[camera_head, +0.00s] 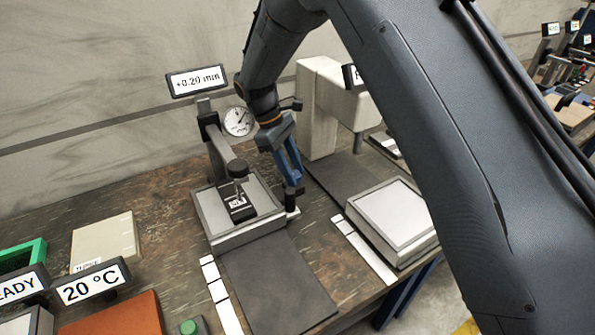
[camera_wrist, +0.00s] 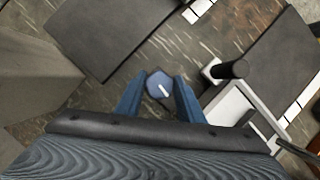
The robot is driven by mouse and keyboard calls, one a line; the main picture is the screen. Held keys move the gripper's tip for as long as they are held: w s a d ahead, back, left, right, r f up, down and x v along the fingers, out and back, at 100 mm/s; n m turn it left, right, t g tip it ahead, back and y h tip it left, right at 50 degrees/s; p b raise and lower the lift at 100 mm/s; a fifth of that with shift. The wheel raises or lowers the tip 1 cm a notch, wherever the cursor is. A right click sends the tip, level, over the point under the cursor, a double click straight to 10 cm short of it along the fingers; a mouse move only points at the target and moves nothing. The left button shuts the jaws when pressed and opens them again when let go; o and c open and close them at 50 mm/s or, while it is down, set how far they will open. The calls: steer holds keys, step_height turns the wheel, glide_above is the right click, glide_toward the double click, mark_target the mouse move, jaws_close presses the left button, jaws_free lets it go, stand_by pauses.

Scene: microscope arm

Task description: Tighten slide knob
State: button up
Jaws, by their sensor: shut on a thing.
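The slide knob (camera_wrist: 160,86) is a small dark blue, many-sided knob with a white line on its top. It sits between the fingertips of my gripper (camera_wrist: 158,92) in the wrist view, with one blue finger on each side. In the head view my gripper (camera_head: 290,172) points down beside the right edge of the gauge stand's pale base (camera_head: 208,213). The knob is hard to make out there. The stand carries a round dial (camera_head: 239,121) and a display (camera_head: 195,80) reading +0.20 mm.
A short black cylinder (camera_wrist: 232,69) stands close to the right of my fingers in the wrist view. A cream machine body (camera_head: 320,110) is right of my gripper in the head view. Dark mats (camera_head: 275,285) and a pale tray (camera_head: 395,215) lie in front.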

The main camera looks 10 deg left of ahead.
steer(key=shift+w+a+m+g+y+b, duration=0.1)
steer(key=shift+m+g+y+b, duration=0.1)
steer(key=shift+m, duration=0.55)
steer(key=shift+w+a+m+g+y+b, duration=0.1)
steer(key=shift+m+g, duration=0.1)
steer(key=shift+m, duration=0.55)
steer(key=shift+r, duration=0.1)
steer(key=o, duration=1)
steer(key=shift+o, duration=0.3)
steer(key=shift+d, duration=0.15)
steer(key=b+v, duration=0.2)
steer(key=v, duration=0.5)
steer(key=shift+r, duration=0.3)
steer(key=shift+w, duration=0.1)
